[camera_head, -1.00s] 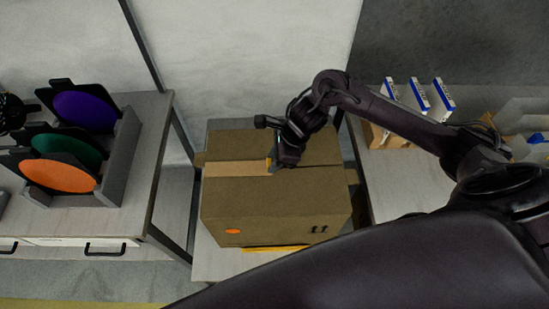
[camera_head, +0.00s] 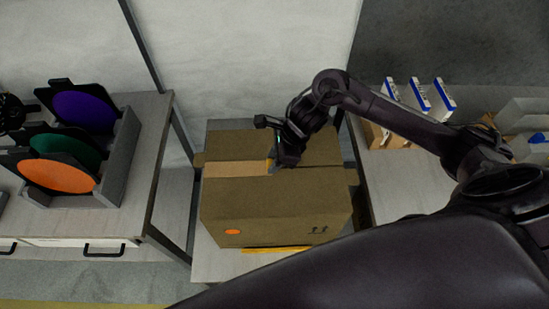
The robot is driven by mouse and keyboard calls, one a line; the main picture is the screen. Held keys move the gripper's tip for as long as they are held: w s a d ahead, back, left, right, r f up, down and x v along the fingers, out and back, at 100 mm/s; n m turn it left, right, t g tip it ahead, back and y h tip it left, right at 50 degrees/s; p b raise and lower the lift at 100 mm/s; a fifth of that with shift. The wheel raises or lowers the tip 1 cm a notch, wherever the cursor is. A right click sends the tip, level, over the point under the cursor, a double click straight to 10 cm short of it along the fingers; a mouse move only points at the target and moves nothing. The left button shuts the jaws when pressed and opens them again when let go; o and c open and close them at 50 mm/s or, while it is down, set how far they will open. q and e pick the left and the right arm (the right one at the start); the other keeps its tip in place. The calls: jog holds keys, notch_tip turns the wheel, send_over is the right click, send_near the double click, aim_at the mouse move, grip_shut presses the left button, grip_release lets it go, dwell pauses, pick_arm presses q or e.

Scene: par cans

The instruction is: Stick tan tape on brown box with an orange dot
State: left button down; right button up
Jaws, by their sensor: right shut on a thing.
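The brown box (camera_head: 275,205) stands on a pale table in the middle of the view, with an orange dot (camera_head: 232,232) low on its front left. A strip of tan tape (camera_head: 235,169) lies along the left part of the box's top, from the left edge up to my right gripper. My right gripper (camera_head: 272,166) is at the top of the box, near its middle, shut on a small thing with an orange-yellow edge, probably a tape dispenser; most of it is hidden. My left gripper is not in view.
On the left table, a grey rack (camera_head: 118,160) holds purple (camera_head: 84,110), green (camera_head: 66,150) and orange (camera_head: 57,176) discs. White boxes with blue edges (camera_head: 419,95) stand on the right table. A yellow thing (camera_head: 277,250) lies at the brown box's front foot.

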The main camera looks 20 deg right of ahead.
jog(key=shift+s+f, duration=0.25)
jog(key=o, duration=1)
jog(key=shift+w, duration=0.25)
jog(key=shift+r, duration=0.1)
jog(key=b+v, duration=0.2)
jog(key=v, duration=0.5)
jog(key=shift+d+r, duration=0.15)
jog(key=shift+r, duration=0.2)
